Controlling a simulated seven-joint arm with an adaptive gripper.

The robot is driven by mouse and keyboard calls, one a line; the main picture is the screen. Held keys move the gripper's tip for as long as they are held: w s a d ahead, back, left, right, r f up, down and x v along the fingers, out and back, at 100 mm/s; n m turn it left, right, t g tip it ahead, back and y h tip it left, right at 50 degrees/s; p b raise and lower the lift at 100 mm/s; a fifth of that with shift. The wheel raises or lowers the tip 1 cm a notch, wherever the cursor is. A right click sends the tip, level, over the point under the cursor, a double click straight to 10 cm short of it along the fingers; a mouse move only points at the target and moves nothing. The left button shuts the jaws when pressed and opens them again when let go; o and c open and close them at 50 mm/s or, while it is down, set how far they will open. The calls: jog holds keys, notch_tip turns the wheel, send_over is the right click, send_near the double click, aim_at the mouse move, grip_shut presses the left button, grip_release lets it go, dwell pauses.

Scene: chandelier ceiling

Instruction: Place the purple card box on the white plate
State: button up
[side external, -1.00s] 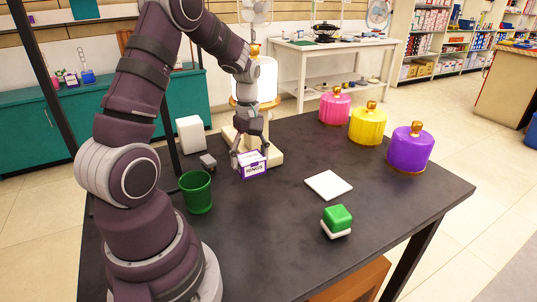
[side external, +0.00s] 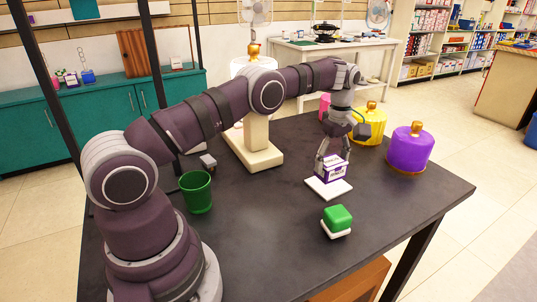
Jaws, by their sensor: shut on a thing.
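The purple and white card box (side external: 333,169) is at the white plate (side external: 328,188), over its far part. The box looks upright, and I cannot tell whether it touches the plate or hangs just above it. My gripper (side external: 333,156) points down from above and is shut on the box, with its fingers on the box's sides. The near part of the flat, square white plate is bare. The box hides the plate's far part.
A green block on a white base (side external: 337,221) stands nearer the front. A purple lidded container (side external: 410,149) and a yellow one (side external: 369,125) stand to the right and behind. A green cup (side external: 196,191) is at the left. The right front table is clear.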

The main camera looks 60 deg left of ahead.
aim_at(326, 195)
notch_tip(326, 195, down, 5)
jog(key=shift+f, duration=0.2)
jog(key=o, duration=1.2)
jog(key=shift+f, duration=0.1)
jog(key=shift+c, duration=0.2)
jog(key=shift+m+t, duration=0.3)
jog(key=shift+m, duration=0.5)
jog(key=r, duration=1.1)
jog(key=shift+s+d+r, duration=0.15)
jog(key=shift+d, duration=0.15)
jog(key=s+d+r+m+t, duration=0.25)
jog(key=s+r+m, duration=0.35)
jog(key=r, duration=0.3)
jog(key=s+d+f+m+t, duration=0.1)
jog(key=s+d+m+t, duration=0.1)
jog(key=s+m, duration=0.8)
jog(key=s+d, duration=0.1)
jog(key=s, duration=0.3)
jog(key=shift+d+f, duration=0.35)
jog(key=shift+d, duration=0.05)
